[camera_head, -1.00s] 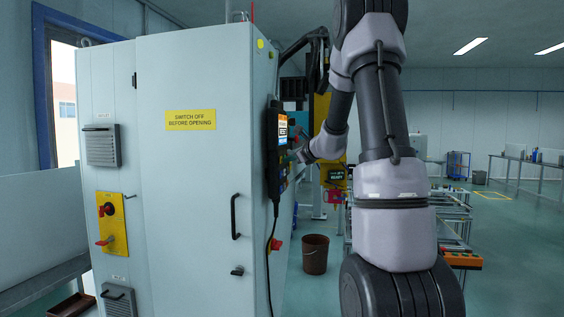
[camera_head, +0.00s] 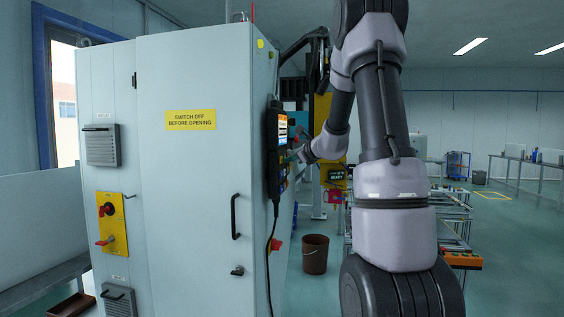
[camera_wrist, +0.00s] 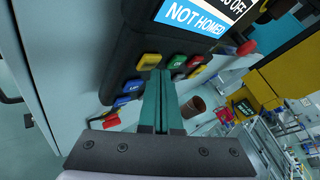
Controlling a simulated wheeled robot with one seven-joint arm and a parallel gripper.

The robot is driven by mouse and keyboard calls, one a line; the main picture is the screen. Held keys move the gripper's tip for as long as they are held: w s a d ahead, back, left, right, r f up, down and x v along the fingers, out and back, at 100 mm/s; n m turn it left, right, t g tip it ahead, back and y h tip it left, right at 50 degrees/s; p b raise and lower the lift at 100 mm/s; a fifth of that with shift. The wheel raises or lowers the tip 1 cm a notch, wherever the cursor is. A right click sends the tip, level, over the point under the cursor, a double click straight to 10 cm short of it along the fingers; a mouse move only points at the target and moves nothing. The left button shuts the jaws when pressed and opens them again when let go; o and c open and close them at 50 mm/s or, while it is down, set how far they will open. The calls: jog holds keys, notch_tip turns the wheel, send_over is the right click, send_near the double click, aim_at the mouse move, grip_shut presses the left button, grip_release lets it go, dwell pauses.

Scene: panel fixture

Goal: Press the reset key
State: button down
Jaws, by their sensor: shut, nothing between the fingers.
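The dark control pendant (camera_head: 272,160) hangs on the right side of the cabinet in the head view. In the wrist view, its keypad (camera_wrist: 118,62) has several green, yellow, red and blue keys; their labels are too small to read, so I cannot tell which is the reset key. The screen (camera_wrist: 196,18) reads "NOT HOMED" on a blue band. My gripper (camera_wrist: 160,73) is shut and empty, its teal fingertips over the keypad.
The pale cabinet (camera_head: 205,75) fills the left, with a door handle (camera_head: 235,216) and a yellow switch plate (camera_head: 112,224). A brown bin (camera_head: 315,255) stands on the floor beyond it. A conveyor frame (camera_head: 452,228) is at the right.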

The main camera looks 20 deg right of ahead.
jog(key=shift+s+d, duration=0.2)
jog(key=shift+d, duration=0.1)
jog(key=shift+s+d, duration=0.7)
jog(key=shift+d, duration=0.35)
jog(key=shift+s+d, duration=0.7)
jog(key=shift+d, duration=0.3)
